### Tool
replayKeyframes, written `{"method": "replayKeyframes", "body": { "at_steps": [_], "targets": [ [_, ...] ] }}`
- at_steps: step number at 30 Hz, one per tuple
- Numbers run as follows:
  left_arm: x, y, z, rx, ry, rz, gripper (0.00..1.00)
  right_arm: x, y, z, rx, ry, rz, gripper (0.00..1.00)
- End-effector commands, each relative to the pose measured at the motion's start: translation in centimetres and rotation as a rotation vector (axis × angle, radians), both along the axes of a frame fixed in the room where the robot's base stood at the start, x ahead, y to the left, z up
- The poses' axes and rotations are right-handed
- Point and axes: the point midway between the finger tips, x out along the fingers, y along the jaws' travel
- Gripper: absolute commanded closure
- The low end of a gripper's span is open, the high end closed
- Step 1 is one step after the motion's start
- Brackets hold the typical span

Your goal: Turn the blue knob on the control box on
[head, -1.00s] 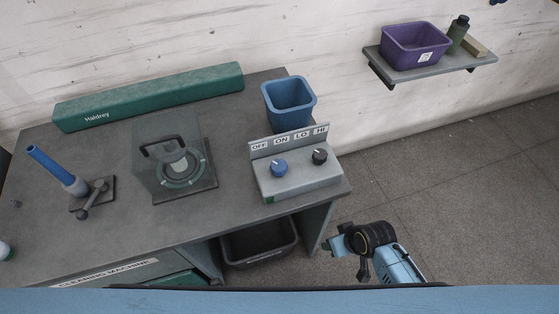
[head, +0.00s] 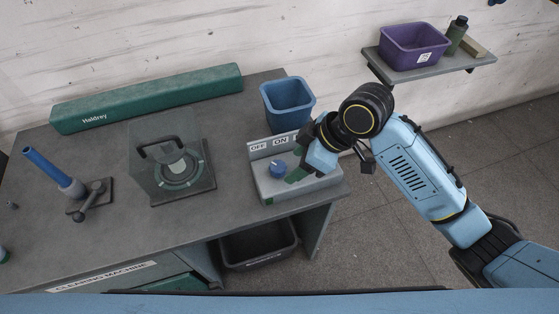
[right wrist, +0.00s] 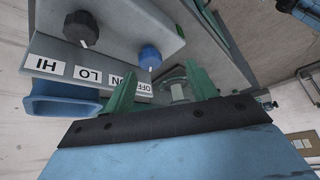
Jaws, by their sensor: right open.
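The grey control box (head: 268,187) sits at the right end of the table, with a label strip behind its knobs. The blue knob (head: 278,166) is at its left, and its white mark points toward the OFF label. My right gripper (head: 296,163) is open and empty, just right of the blue knob and over the box, covering the black knob in the head view. In the right wrist view the blue knob (right wrist: 150,57) appears beyond the gap between the green fingers (right wrist: 162,88), apparently apart from them. My left gripper is not in view.
A blue bin (head: 287,103) stands behind the control box, close to my right gripper. A clear-covered device (head: 175,160) stands left of the box. The black knob (right wrist: 81,28) shows in the right wrist view. A wall shelf (head: 435,72) holds a purple bin.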

Motion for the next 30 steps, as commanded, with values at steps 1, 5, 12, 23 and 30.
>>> {"method": "replayKeyframes", "body": {
  "at_steps": [1,5,12,23,30],
  "targets": [
    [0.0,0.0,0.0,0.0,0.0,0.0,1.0,1.1,-0.1,1.5,-0.024,-0.019,0.064,0.43],
    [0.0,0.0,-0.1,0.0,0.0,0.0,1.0,2.3,-0.3,4.2,-0.072,-0.03,0.21,0.43],
    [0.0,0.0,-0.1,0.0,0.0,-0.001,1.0,3.2,-1.0,7.0,-0.123,-0.027,0.334,0.43],
    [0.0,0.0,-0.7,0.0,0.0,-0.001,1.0,3.1,0.6,3.0,-0.124,-0.02,0.348,0.43],
    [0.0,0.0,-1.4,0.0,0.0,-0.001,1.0,3.0,2.5,-1.7,-0.126,-0.022,0.347,0.43]
  ]
}}
